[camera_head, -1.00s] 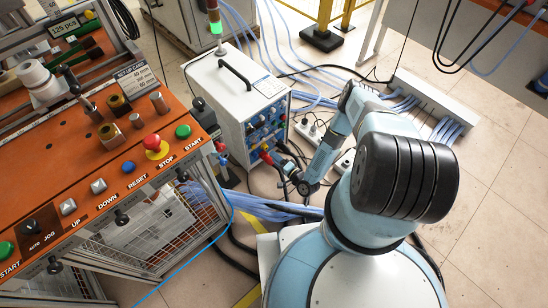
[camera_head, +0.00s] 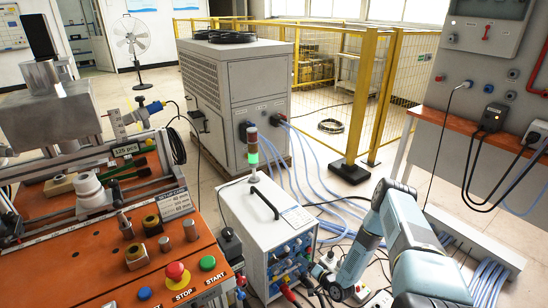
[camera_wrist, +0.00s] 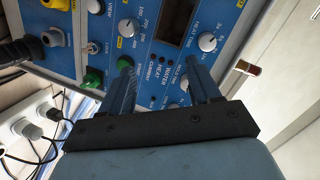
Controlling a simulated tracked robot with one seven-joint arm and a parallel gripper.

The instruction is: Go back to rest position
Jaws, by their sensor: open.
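My gripper (camera_wrist: 160,75) is open in the wrist view, with its two dark fingers apart and nothing seen between them. The fingers point at the blue control panel (camera_wrist: 105,25) of the induction heater; whether they touch it I cannot tell. The panel carries grey knobs, a dark display and green parts near the left finger. In the head view the heater is a white box (camera_head: 240,225) with a black handle on top and a blue front. My arm (camera_head: 375,240) reaches down beside its front from the lower right. The gripper end is low by the panel and hard to make out.
An orange control desk (camera_head: 175,255) with buttons stands at the left. A grey chiller (camera_head: 235,90) and a yellow fence (camera_head: 375,95) stand behind. Blue hoses (camera_head: 295,170) and cables cross the floor. A grey wall cabinet and an orange bench (camera_head: 470,130) are at the right.

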